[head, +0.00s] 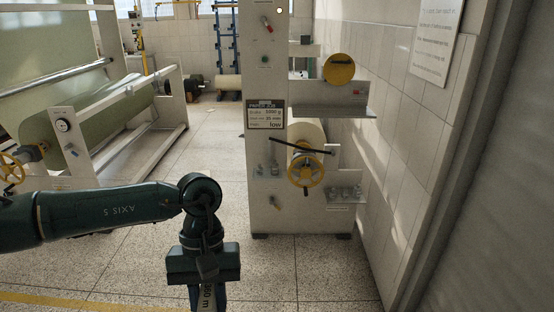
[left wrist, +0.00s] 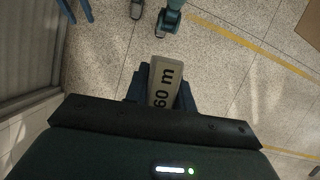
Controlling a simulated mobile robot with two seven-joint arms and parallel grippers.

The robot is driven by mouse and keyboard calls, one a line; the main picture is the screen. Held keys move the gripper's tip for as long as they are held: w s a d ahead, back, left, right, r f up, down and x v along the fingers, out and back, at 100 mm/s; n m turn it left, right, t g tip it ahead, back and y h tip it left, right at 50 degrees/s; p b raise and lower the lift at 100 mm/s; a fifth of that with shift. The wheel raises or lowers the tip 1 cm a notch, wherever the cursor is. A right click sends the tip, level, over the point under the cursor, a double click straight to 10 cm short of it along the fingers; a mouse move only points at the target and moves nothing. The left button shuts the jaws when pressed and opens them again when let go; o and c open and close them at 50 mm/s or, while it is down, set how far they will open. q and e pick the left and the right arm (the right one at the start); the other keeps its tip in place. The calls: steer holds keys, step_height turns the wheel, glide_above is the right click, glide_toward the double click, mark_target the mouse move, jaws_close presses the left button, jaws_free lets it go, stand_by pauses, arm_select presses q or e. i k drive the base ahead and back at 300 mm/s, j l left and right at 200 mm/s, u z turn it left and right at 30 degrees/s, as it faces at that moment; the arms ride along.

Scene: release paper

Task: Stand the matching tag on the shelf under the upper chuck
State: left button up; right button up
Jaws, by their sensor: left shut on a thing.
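My left gripper (head: 205,290) hangs fingers-down at the bottom of the head view, shut on a pale tag (head: 207,298). The upper chuck (head: 339,69) is a yellow disc on the right of the white stand. Under it a grey shelf (head: 335,113) juts out, its top looking clear. The gripper is well in front of the shelf, lower and to its left.
The stand (head: 268,205) carries a sign (head: 265,115) reading "low". Below the shelf are a paper roll, a yellow handwheel (head: 305,170) and a dark bar. A lower shelf (head: 345,202) holds several small things. A tiled wall (head: 400,130) is close on the right. Floor is free before the stand.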

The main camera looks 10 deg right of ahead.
mark_target(317, 113)
steer(key=i+z, duration=0.45)
steer(key=i, duration=0.85)
steer(key=i+z, duration=0.3)
steer(key=i, duration=0.3)
steer(key=i+j+z, duration=0.15)
steer(key=i+z, duration=0.2)
steer(key=i, duration=0.3)
